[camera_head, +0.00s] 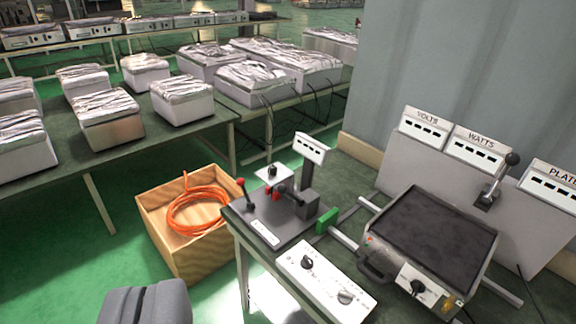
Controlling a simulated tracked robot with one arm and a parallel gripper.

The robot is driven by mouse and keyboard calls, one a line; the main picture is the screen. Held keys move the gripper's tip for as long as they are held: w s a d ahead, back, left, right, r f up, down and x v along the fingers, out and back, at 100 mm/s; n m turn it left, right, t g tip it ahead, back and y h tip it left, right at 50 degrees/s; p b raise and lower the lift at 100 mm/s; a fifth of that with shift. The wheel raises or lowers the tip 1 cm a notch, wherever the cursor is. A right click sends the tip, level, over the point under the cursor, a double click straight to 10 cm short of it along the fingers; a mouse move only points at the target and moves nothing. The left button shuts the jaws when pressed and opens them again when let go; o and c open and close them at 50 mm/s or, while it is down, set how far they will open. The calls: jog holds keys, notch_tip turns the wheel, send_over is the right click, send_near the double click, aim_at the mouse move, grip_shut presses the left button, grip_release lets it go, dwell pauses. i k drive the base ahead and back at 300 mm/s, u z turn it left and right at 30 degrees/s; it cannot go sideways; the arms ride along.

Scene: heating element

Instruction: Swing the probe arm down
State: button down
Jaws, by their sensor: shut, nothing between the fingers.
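A short metal arm with a black ball knob (500,176) stands raised and tilted on a dark block behind the right part of the hot plate (435,232). It looks like the probe arm, and its tip is clear of the plate's dark flat top. My gripper (145,303) shows as a grey shape at the bottom left edge, its fingers together and empty. It is far to the left of the raised arm and touches nothing that I can see. Most of the gripper is cut off by the frame.
Meter panels marked VOLTS (424,126), WATTS (476,150) and PLATE (556,184) stand behind the plate. A white knob box (325,280) and a black fixture with a red-knobbed lever (246,196) are left of it. A wooden crate (165,245) holds an orange hose.

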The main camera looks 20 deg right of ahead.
aim_at(512, 160)
jog(key=z, duration=0.6)
jog(key=i, duration=1.05)
jog(key=z, duration=0.85)
jog(key=i, duration=0.35)
jog(key=z, duration=0.25)
